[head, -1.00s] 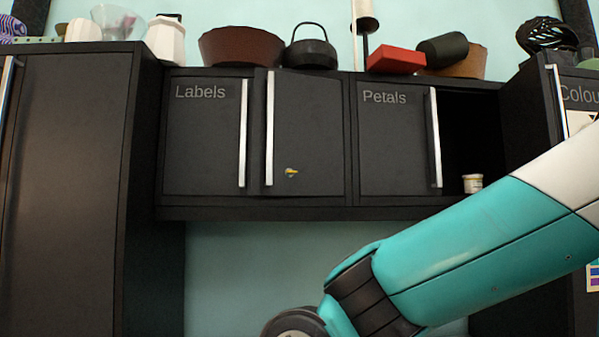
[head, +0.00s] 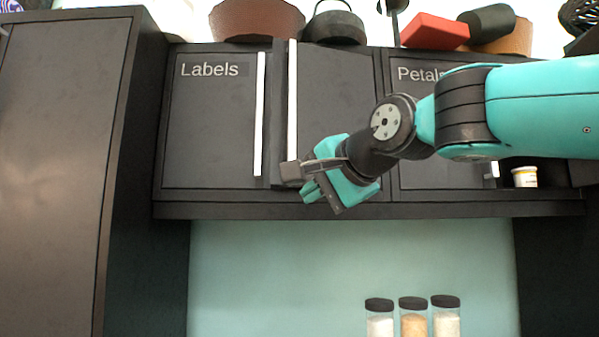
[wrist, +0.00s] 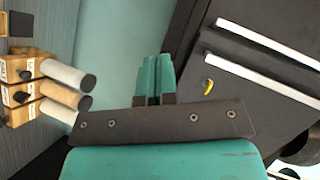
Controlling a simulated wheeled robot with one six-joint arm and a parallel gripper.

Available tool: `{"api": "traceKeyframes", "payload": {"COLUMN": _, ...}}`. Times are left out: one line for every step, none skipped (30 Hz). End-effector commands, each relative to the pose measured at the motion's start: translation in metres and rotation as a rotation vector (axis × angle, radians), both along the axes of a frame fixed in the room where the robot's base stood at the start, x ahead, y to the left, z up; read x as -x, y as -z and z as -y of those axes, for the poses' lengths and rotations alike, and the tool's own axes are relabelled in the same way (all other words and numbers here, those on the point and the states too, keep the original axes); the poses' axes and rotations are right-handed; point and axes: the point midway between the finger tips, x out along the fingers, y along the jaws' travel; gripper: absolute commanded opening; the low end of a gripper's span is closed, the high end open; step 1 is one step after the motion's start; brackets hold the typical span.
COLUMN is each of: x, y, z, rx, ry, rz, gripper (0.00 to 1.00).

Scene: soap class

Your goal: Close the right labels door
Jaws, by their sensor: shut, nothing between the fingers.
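The right labels door (head: 338,85) is dark grey and stands slightly ajar, its free left edge jutting out past the shut left labels door (head: 212,125). Its white vertical handle (head: 292,95) runs near that edge. It also shows in the wrist view (wrist: 218,105), with a small yellow mark on it. My gripper (head: 308,190) is in front of the lower part of this door, just below the handle. In the wrist view my gripper (wrist: 153,80) has its teal fingers together and empty, beside the door's lower edge. I cannot tell whether it touches the door.
The petals cabinet (head: 415,180) to the right is partly hidden by my arm; a small white tub (head: 525,177) sits in its opening. Jars with dark lids (head: 413,318) stand below. A tall dark cabinet (head: 60,180) is at left. Bowls and a pot (head: 335,25) rest on top.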

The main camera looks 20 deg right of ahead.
Motion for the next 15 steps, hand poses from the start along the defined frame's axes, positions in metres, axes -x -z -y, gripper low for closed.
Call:
{"api": "traceKeyframes", "payload": {"x": -0.002, "y": -0.028, "z": 0.010, "rx": -0.116, "ry": 0.066, "rz": 0.074, "gripper": 0.00}}
{"api": "traceKeyframes", "payload": {"x": -0.001, "y": -0.045, "z": 0.016, "rx": -0.182, "ry": 0.097, "rz": 0.109, "gripper": 0.00}}
{"api": "traceKeyframes", "payload": {"x": 0.000, "y": -0.063, "z": 0.023, "rx": -0.259, "ry": 0.131, "rz": 0.149, "gripper": 0.00}}
{"api": "traceKeyframes", "payload": {"x": 0.001, "y": -0.075, "z": 0.026, "rx": -0.307, "ry": 0.149, "rz": 0.175, "gripper": 0.00}}
{"api": "traceKeyframes", "payload": {"x": 0.003, "y": -0.085, "z": 0.030, "rx": -0.347, "ry": 0.164, "rz": 0.195, "gripper": 0.00}}
{"api": "traceKeyframes", "payload": {"x": 0.004, "y": -0.094, "z": 0.033, "rx": -0.387, "ry": 0.176, "rz": 0.215, "gripper": 0.00}}
{"api": "traceKeyframes", "payload": {"x": 0.005, "y": -0.100, "z": 0.035, "rx": -0.411, "ry": 0.184, "rz": 0.226, "gripper": 0.00}}
{"api": "traceKeyframes", "payload": {"x": 0.005, "y": -0.104, "z": 0.036, "rx": -0.426, "ry": 0.189, "rz": 0.233, "gripper": 0.00}}
{"api": "traceKeyframes", "payload": {"x": 0.004, "y": -0.108, "z": 0.037, "rx": -0.438, "ry": 0.193, "rz": 0.238, "gripper": 0.00}}
{"api": "traceKeyframes", "payload": {"x": 0.003, "y": -0.110, "z": 0.037, "rx": -0.442, "ry": 0.193, "rz": 0.239, "gripper": 0.00}}
{"api": "traceKeyframes", "payload": {"x": 0.002, "y": -0.111, "z": 0.037, "rx": -0.443, "ry": 0.194, "rz": 0.238, "gripper": 0.00}}
{"api": "traceKeyframes", "payload": {"x": 0.000, "y": -0.112, "z": 0.036, "rx": -0.442, "ry": 0.194, "rz": 0.238, "gripper": 0.00}}
{"api": "traceKeyframes", "payload": {"x": -0.001, "y": -0.113, "z": 0.036, "rx": -0.440, "ry": 0.193, "rz": 0.236, "gripper": 0.00}}
{"api": "traceKeyframes", "payload": {"x": -0.003, "y": -0.114, "z": 0.036, "rx": -0.440, "ry": 0.193, "rz": 0.237, "gripper": 0.00}}
{"api": "traceKeyframes", "payload": {"x": -0.005, "y": -0.115, "z": 0.035, "rx": -0.439, "ry": 0.192, "rz": 0.235, "gripper": 0.00}}
